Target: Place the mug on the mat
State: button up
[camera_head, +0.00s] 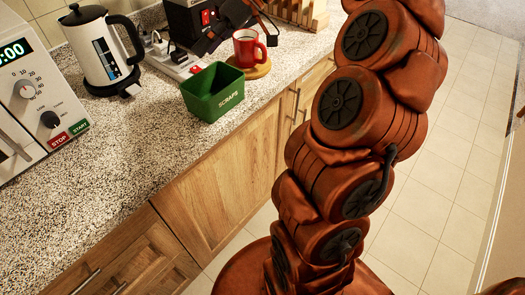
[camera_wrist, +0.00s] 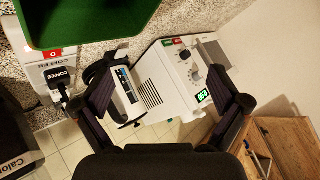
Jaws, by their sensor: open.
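The red mug (camera_head: 246,52) stands upright on the round wooden mat (camera_head: 262,71) near the back of the counter in the head view. Its handle points right. My gripper (camera_head: 225,30) is just left of and above the mug, apart from it as far as I can tell. In the wrist view my gripper (camera_wrist: 163,100) has its two dark fingers spread wide with nothing held between them. The mug and the mat do not show in the wrist view.
A green scraps bin (camera_head: 213,93) stands in front of the mat. A power strip (camera_head: 172,62), a kettle (camera_head: 100,48) and a white microwave (camera_head: 38,95) are to the left. A wooden rack (camera_head: 297,10) is behind. The front counter (camera_head: 120,165) is clear.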

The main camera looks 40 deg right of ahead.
jog(key=s+a+f+m+g+h, duration=0.3)
jog(key=s+a+f+h, duration=0.35)
jog(key=s+a, duration=0.65)
jog(key=s+d+f+m+h, duration=0.1)
jog(key=s+d+f+m, duration=0.1)
jog(key=s+f, duration=0.3)
jog(key=s+d+f+m+g+h, duration=0.1)
jog(key=s+d+f+m+h, duration=0.1)
jog(key=s, duration=0.8)
notch_tip(320, 180, down, 3)
jog(key=shift+s+d+f+m, duration=0.2)
jog(key=shift+s+d+m, duration=0.2)
jog(key=shift+d+m, duration=0.55)
jog(key=shift+d+r+n+h, duration=0.1)
jog(key=shift+d+n+h, duration=0.15)
notch_tip(320, 180, up, 8)
jog(key=p, duration=0.8)
jog(key=shift+r, duration=0.15)
